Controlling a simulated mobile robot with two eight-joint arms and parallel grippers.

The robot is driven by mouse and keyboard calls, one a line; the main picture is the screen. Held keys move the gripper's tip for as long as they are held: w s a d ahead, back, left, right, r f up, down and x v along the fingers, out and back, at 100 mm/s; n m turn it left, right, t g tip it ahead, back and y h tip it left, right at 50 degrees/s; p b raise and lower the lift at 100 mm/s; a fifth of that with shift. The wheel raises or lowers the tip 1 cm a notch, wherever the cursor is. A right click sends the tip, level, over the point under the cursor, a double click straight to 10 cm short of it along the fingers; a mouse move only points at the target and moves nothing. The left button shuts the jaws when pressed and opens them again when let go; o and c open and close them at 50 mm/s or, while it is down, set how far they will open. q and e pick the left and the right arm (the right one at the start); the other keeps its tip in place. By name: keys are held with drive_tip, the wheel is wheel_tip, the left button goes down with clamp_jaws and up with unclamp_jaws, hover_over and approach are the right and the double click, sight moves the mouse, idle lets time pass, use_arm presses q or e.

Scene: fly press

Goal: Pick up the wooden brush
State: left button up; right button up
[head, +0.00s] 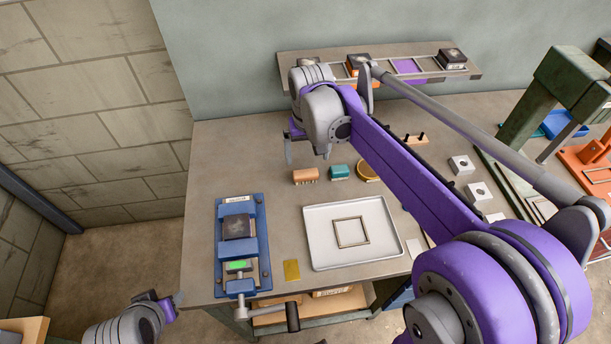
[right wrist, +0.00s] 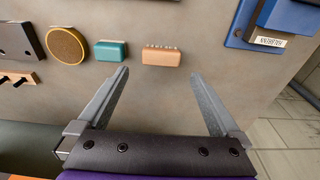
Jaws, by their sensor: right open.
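The wooden brush (head: 305,175) is a small light-brown block with a row of short bristles along one long side. It lies on the grey table, left of a teal block (head: 339,172). In the right wrist view the brush (right wrist: 162,56) lies just beyond and between the open fingertips, not visibly touched. My right gripper (head: 307,152) is open and empty near the brush; it also shows in the right wrist view (right wrist: 159,76). My left gripper (head: 170,302) is low at the left, off the table's front edge; its jaws are not clear.
A round tan-topped piece (head: 367,171) lies right of the teal block. A blue press fixture (head: 263,270) stands at the left. A white tray (head: 324,260) holding a square frame lies in front of the brush. A raised shelf (head: 290,63) runs behind.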

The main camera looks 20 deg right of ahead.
sight(305, 173)
drive_tip(key=f, duration=0.2)
drive_tip(key=w+f, duration=0.1)
drive_tip(key=f, duration=0.5)
drive_tip(key=shift+w+d+f, duration=0.1)
drive_tip(key=shift+w+f, duration=0.15)
drive_tip(key=c, duration=1.2)
wheel_tip(305, 173, up, 10)
drive_tip(key=shift+r, duration=0.1)
drive_tip(key=shift+c, duration=0.2)
drive_tip(key=o, duration=0.8)
drive_tip(key=c, duration=0.5)
drive_tip(key=shift+s, duration=0.1)
